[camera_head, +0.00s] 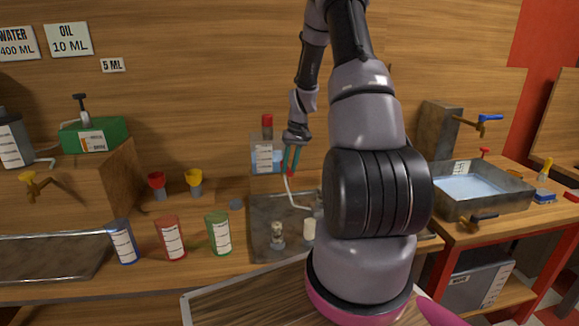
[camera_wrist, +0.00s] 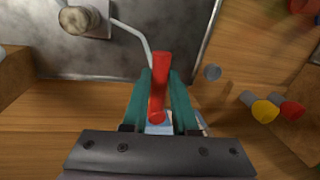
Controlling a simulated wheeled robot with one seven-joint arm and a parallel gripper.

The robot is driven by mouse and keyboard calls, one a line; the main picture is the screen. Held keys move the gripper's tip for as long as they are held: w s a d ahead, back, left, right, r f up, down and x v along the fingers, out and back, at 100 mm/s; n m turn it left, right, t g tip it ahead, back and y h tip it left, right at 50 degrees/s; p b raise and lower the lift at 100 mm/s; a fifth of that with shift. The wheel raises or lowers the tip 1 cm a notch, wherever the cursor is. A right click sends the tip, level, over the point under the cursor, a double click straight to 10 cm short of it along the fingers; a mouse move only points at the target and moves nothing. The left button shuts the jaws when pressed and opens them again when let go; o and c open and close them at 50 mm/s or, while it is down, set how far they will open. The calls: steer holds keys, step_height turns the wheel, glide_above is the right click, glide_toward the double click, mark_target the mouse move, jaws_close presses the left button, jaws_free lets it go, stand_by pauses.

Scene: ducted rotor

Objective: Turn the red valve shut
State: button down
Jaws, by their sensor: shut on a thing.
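The red valve (camera_wrist: 160,72) is a straight red handle. In the wrist view it stands between my gripper's two green fingers, with its far end reaching a little past their tips. My gripper (camera_head: 292,160) is shut on this handle, beside a clear bottle (camera_head: 262,160) with blue liquid and a red cap. In the head view only a small red bit of the valve (camera_head: 290,173) shows at the fingertips. A thin pale pipe (camera_head: 291,195) runs down from there over a metal tray (camera_head: 262,212). The valve's body is mostly hidden by my fingers.
Blue, red and green labelled cups (camera_head: 171,238) stand left of the tray. Red and yellow funnels (camera_head: 194,181) are behind them. A green box (camera_head: 94,136) with a pump sits further left. At right is a water-filled metal basin (camera_head: 470,190) with a blue-handled tap (camera_head: 489,119).

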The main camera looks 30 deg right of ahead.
steer(key=w+d+n+g+h, duration=0.1)
steer(key=w+d+n, duration=0.4)
steer(key=n, duration=1.2)
steer(key=shift+d+g+h, duration=0.3)
steer(key=shift+d+g, duration=0.5)
steer(key=shift+d, duration=0.3)
steer(key=shift+w, duration=0.15)
steer(key=c, duration=0.7)
jaws_free()
